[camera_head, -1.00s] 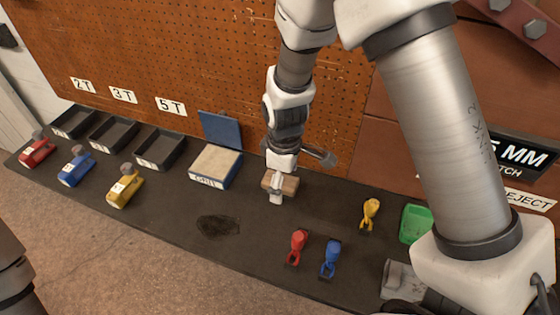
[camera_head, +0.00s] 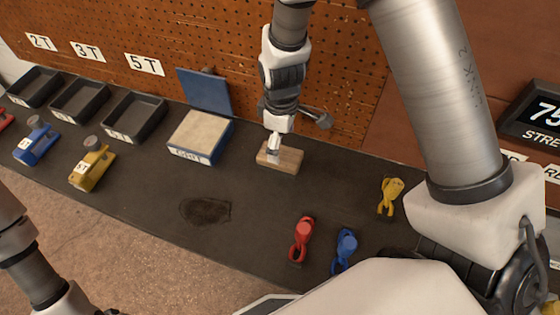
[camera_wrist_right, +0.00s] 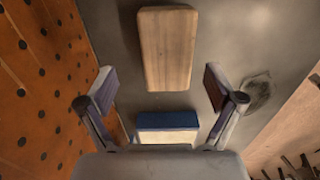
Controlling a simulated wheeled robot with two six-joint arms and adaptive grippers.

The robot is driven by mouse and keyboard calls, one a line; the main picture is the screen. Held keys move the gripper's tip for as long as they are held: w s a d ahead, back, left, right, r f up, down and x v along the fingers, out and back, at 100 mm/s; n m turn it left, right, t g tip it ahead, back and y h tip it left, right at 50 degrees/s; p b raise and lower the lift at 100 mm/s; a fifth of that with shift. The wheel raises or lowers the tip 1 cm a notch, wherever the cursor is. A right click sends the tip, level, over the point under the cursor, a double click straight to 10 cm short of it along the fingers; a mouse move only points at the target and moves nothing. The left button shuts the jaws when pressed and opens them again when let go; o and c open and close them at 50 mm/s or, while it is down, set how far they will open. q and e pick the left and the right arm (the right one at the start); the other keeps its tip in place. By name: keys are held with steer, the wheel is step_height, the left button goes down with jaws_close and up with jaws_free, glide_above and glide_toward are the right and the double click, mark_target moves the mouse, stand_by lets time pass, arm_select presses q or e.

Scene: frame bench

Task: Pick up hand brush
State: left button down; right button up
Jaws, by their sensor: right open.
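The hand brush (camera_head: 281,157) shows as a pale wooden block on the dark bench, right of the blue-framed box. Any bristles are hidden under it. In the right wrist view the wooden block (camera_wrist_right: 167,48) lies ahead of the fingers, lengthwise. My right gripper (camera_head: 274,141) comes down from above at the block's back edge. In the wrist view the right gripper (camera_wrist_right: 160,87) is open, its fingers spread wider than the block, with nothing between the tips. Contact with the block cannot be told. A left arm part shows at the lower left; its gripper is not in view.
The box (camera_head: 200,138) with a raised blue lid (camera_head: 206,91) stands left of the brush. Black trays (camera_head: 134,117) line the pegboard (camera_head: 180,40). Red (camera_head: 301,239), blue (camera_head: 344,248) and yellow clamps (camera_head: 390,195) lie right. A dark smudge (camera_head: 206,211) marks clear bench.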

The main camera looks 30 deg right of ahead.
steer(key=f, duration=0.5)
steer(key=shift+s+a+f, duration=0.15)
steer(key=shift+s+a, duration=0.2)
steer(key=shift+w+f, duration=0.1)
steer(key=shift+f, duration=0.3)
steer(key=shift+r, duration=0.1)
steer(key=c, duration=1.4)
steer(key=shift+o, duration=0.2)
